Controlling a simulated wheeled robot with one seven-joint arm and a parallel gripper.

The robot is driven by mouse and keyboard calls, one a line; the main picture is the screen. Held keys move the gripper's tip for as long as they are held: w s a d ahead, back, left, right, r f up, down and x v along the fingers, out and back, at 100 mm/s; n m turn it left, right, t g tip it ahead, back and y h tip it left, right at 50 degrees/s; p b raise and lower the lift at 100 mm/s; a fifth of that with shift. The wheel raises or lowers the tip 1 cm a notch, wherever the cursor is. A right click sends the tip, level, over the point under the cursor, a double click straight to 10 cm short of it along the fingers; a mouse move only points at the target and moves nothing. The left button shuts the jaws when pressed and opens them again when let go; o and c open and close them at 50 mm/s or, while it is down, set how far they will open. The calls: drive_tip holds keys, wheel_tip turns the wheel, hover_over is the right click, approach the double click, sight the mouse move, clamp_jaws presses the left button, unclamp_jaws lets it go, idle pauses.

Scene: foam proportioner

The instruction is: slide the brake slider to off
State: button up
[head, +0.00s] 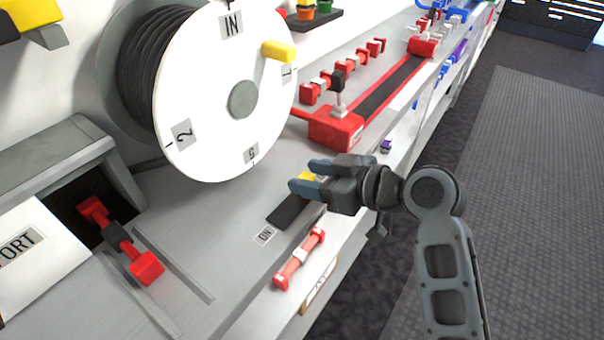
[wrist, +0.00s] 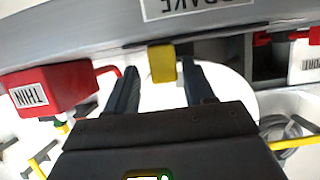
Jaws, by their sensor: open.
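The brake slider's yellow knob (head: 307,177) stands at the dark slot (head: 288,212) on the grey bench edge, partly hidden by my gripper. An ON label (head: 264,235) sits by the slot's near end. The far end is hidden behind my gripper, and I see no OFF label. My gripper (head: 305,175) is open at the knob. In the wrist view the yellow knob (wrist: 162,63) shows between the two spread fingers of my gripper (wrist: 162,72), with a gap on each side. An upside-down BRAKE label (wrist: 195,8) is beyond it.
A large white dial reel (head: 205,130) with a yellow handle stands behind the slot. A red lever block (head: 337,128) is on the bench beyond my gripper. A red bar handle (head: 300,258) is on the bench front nearby. Open floor lies to the right.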

sight(314, 178)
drive_tip(key=shift+v, duration=2.45)
